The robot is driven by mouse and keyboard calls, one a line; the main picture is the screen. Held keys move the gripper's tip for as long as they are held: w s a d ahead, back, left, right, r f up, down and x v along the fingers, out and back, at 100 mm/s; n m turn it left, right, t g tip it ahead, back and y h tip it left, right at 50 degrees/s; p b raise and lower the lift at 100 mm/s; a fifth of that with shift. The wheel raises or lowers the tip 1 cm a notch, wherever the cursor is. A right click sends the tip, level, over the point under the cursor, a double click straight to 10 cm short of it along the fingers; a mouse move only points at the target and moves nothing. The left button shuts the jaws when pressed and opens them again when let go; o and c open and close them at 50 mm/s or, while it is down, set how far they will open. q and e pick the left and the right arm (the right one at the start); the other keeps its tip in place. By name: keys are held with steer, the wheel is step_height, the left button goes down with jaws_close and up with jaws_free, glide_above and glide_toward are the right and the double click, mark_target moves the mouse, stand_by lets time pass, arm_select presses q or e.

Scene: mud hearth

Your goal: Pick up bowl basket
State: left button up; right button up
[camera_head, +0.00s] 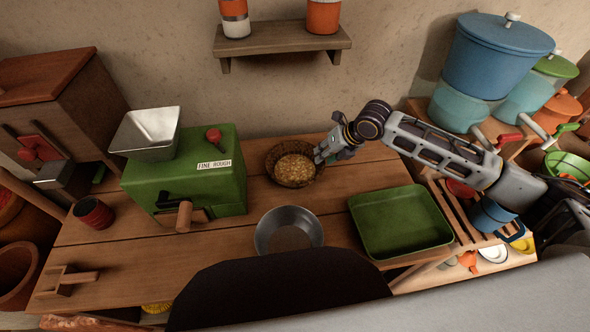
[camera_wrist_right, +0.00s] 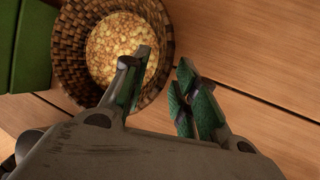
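The bowl basket (camera_head: 271,170) is a round, brown woven bowl on the wooden table, with a flat speckled yellow-brown round (camera_head: 295,168) lying in it. In the right wrist view the basket (camera_wrist_right: 72,62) fills the upper left, its lower rim partly hidden by my gripper. My right gripper (camera_head: 322,155) is at the basket's right rim. In the wrist view the right gripper (camera_wrist_right: 162,75) has its fingers apart, one over the basket's inside and one outside, with the rim between them. I cannot tell whether either finger touches it. My left gripper is not in view.
A green mill (camera_head: 232,185) stands left of the basket. A metal bowl (camera_head: 288,212) and a green tray (camera_head: 400,220) are in front. A wall shelf (camera_head: 282,40) hangs above. Pots (camera_head: 500,60) stand at the right. Bare table lies between basket and tray.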

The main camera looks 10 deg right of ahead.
steer(key=shift+f, duration=0.1)
steer(key=shift+x, duration=2.45)
steer(key=shift+s+a, duration=0.1)
steer(key=shift+s, duration=0.05)
steer(key=shift+c, duration=0.4)
jaws_close()
